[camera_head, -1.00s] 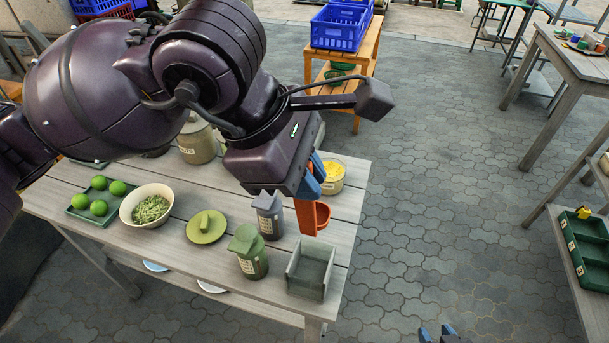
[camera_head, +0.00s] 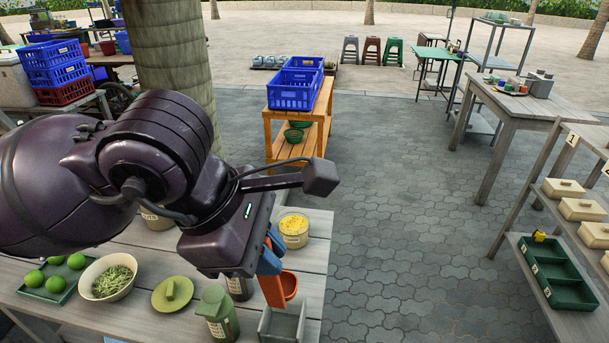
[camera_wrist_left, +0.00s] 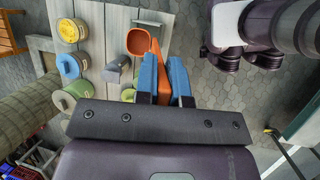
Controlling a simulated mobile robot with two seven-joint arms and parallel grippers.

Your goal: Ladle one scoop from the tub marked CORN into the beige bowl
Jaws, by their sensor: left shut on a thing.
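My left gripper (camera_head: 270,256) has blue fingers shut on the handle of an orange ladle (camera_head: 288,286). The ladle hangs over the right part of the grey table, in front of the tub of yellow corn (camera_head: 293,231), apart from it. In the left wrist view, the ladle's cup (camera_wrist_left: 139,41) looks empty, and the corn tub (camera_wrist_left: 70,31) stands at upper left, open. Its label is too small to read. A cream or beige bowl (camera_head: 92,274) holding green shreds stands at the table's left. My right gripper is not in view.
A green lidded jar (camera_head: 217,315), a grey open box (camera_head: 283,326), a dark jar (camera_head: 239,288) and a green lid (camera_head: 172,296) crowd the table. A tray of limes (camera_head: 42,292) is at left. My arm hides part of the table's back. Paving right of the table is clear.

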